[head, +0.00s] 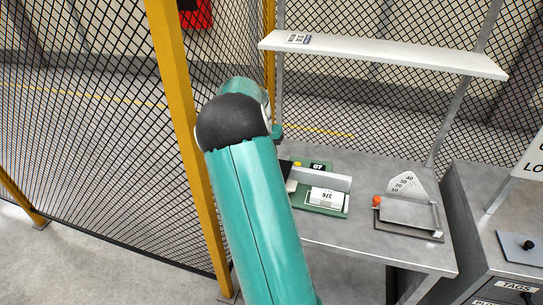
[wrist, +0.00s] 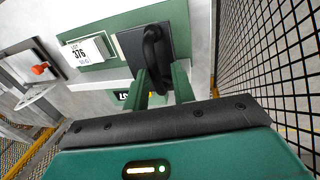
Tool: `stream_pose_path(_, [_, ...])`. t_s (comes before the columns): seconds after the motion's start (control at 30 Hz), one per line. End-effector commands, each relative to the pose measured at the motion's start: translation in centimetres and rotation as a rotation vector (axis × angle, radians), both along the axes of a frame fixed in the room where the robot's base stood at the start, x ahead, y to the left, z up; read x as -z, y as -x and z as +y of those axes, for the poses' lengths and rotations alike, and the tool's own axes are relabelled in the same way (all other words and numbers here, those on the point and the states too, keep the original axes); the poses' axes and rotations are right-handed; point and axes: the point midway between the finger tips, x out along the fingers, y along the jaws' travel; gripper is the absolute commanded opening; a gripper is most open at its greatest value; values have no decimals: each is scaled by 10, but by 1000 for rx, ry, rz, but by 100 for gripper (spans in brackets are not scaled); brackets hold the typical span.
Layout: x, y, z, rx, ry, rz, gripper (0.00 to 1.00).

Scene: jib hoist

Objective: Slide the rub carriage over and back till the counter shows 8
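The rub tester's green base (head: 318,209) is on the grey bench, partly behind my arm in the head view; the base (wrist: 112,72) also shows in the wrist view. The black rub carriage (wrist: 130,44) is at the base's right end in the wrist view, beside a white block marked 376 (wrist: 87,50). My gripper (wrist: 164,76) has its fingers on either side of the carriage's black handle (wrist: 152,45) and appears shut on it. My arm hides the gripper in the head view. The counter (head: 318,167) reads 07; it is partly hidden in the wrist view.
A gauge with a dial plate (head: 403,185) and orange knob (head: 377,200) stands right of the tester. A white shelf (head: 385,54) hangs above the bench. A yellow post (head: 180,110) and mesh fence are close left of my arm. A grey cabinet (head: 470,215) stands at right.

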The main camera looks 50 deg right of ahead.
Motion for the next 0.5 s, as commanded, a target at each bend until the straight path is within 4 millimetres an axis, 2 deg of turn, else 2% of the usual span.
stream_pose_path(0.33, [0,1,-1,1,1,3,34])
stream_pose_path(0.5, [-15,-2,0,0,2,1,34])
